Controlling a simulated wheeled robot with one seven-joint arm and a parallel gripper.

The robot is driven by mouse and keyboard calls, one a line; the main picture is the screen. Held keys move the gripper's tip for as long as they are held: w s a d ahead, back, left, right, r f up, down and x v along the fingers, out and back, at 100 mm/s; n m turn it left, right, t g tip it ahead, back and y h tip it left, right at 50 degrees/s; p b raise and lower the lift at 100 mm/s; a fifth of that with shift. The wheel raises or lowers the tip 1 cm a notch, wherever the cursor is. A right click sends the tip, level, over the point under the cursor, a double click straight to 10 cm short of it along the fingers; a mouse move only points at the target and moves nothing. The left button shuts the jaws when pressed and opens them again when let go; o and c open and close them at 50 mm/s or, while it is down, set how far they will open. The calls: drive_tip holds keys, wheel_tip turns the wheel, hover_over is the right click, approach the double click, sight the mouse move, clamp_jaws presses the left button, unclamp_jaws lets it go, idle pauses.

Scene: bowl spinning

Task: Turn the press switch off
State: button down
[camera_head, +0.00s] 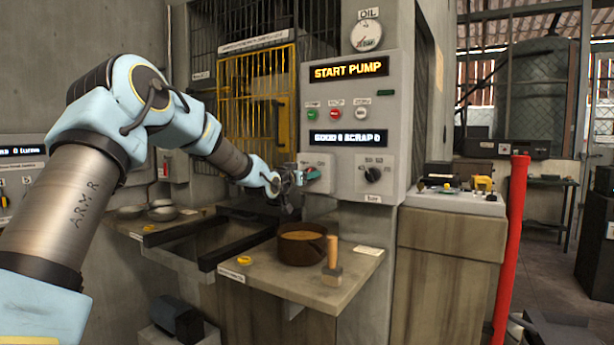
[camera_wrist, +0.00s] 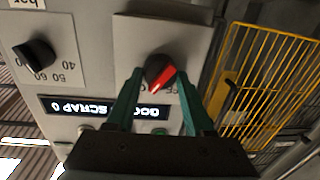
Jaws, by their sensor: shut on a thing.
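The press switch (camera_head: 311,176) is a dark rotary knob with a red pointer, on the lower left of the grey control panel (camera_head: 345,110). In the wrist view, which is upside down, the knob (camera_wrist: 157,68) sits on a pale plate. Its red pointer slants down to the left there. My gripper (camera_head: 303,176) is at the switch from the left. Its teal fingers (camera_wrist: 160,76) are on both sides of the knob and shut on it. The label beside the knob is partly hidden by a finger, so I cannot read the switch position.
Displays and buttons are above. A yellow cage door (camera_head: 228,95) stands left. Below are a shelf (camera_head: 350,276) with a dark bowl (camera_head: 301,246) and a wooden-handled tool (camera_head: 332,262).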

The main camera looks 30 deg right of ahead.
drive_tip(key=shift+w+a+n+g+b, duration=0.15)
drive_tip(key=shift+n+g+b, duration=0.25)
drive_tip(key=shift+n, duration=3.2)
drive_tip(key=shift+w+n+g+b, duration=0.15)
drive_tip(key=shift+n+b, duration=0.4)
drive_tip(key=shift+n, duration=3.05)
drive_tip(key=shift+c, duration=1.4)
unclamp_jaws()
drive_tip(key=shift+s, duration=0.1)
